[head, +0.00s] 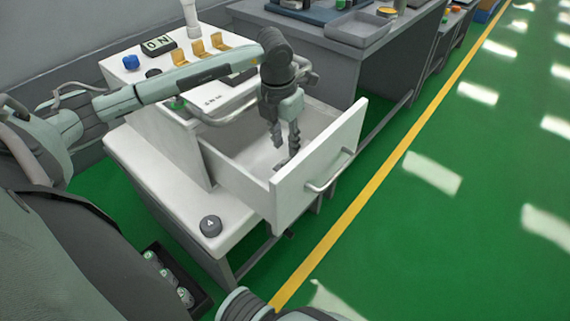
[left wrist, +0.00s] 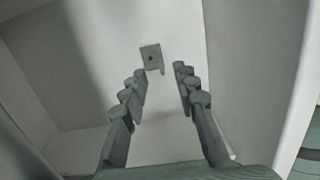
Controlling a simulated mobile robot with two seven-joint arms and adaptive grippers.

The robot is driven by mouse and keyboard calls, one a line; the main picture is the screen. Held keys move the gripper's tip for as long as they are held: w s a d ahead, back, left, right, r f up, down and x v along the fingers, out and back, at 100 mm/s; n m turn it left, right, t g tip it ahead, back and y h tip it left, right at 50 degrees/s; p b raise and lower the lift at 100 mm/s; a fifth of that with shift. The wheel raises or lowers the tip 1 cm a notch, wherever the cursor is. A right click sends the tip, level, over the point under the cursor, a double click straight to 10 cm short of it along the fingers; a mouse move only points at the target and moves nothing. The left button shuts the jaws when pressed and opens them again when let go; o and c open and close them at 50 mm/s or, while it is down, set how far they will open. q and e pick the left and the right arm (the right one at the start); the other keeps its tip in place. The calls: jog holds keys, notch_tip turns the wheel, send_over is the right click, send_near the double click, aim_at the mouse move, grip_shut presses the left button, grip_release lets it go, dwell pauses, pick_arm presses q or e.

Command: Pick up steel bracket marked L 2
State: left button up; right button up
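My left gripper (head: 286,145) reaches down into the open white drawer (head: 230,182) of the cart. In the left wrist view its two fingers (left wrist: 159,72) are apart with nothing between them. A small grey steel bracket (left wrist: 151,58) with a dark hole lies on the drawer floor just beyond the fingertips, nearer the left one. In the head view a small grey shape (head: 283,164) below the fingers looks like this bracket, partly hidden by them. No L 2 marking is readable. My right gripper is not in view.
The drawer's front panel with its handle (head: 331,172) stands to the right of the gripper, with side walls around it. The cart top holds a blue knob (head: 131,62) and yellow clips (head: 197,48). Green floor is free at right.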

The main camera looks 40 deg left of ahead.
aim_at(287, 159)
pick_arm(q)
jog(key=f, duration=0.4)
jog(key=w+f, duration=0.1)
jog(key=f, duration=0.2)
jog(key=shift+f, duration=0.1)
grip_shut()
